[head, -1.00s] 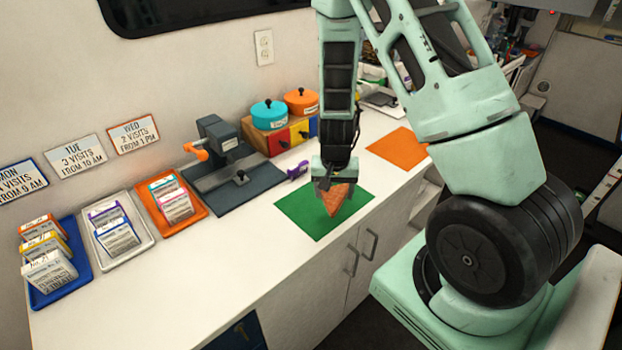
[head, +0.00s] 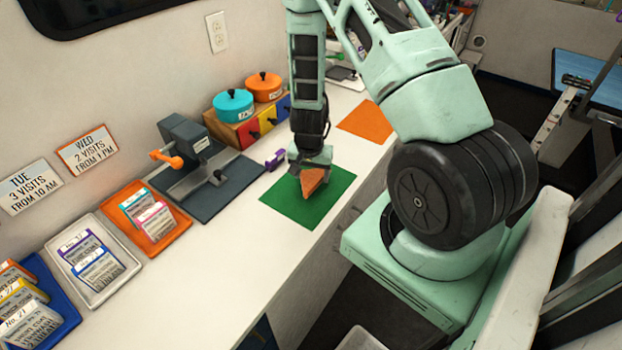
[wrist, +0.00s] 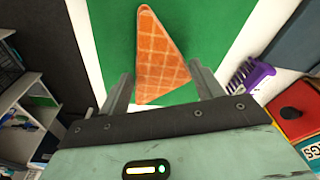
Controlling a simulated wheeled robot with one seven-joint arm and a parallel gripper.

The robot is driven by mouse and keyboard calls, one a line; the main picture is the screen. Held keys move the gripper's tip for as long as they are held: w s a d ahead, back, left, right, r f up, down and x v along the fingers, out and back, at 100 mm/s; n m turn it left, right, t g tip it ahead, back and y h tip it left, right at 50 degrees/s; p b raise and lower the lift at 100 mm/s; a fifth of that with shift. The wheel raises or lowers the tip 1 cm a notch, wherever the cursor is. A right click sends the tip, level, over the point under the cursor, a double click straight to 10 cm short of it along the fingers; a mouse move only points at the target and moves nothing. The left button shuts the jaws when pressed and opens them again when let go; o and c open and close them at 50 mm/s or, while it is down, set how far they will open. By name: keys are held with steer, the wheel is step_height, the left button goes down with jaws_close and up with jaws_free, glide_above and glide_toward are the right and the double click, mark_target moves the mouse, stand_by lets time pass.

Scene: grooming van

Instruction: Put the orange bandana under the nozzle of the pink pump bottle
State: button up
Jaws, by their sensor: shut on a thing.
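The orange bandana (head: 312,182) is a folded triangle with a pale grid pattern. My gripper (head: 311,163) points down over the green mat (head: 284,203) and is shut on the bandana. In the wrist view the bandana (wrist: 160,60) stands out between the two fingers (wrist: 161,82), its narrow end away from the palm, over the green mat (wrist: 215,30). I cannot tell whether its lower edge touches the mat. No pink pump bottle can be made out in either view.
An orange mat (head: 367,121) lies farther along the white counter (head: 185,275). A purple comb-like item (head: 275,160), a dark grey stand with an orange handle (head: 185,150), and teal (head: 233,105) and orange pots (head: 264,87) stand near the wall. Card trays (head: 150,222) fill the left.

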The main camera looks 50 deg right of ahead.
mark_target(311, 177)
steer(key=shift+f, duration=1.4)
steer(key=shift+f, duration=0.1)
steer(key=o, duration=1)
steer(key=shift+o, duration=0.2)
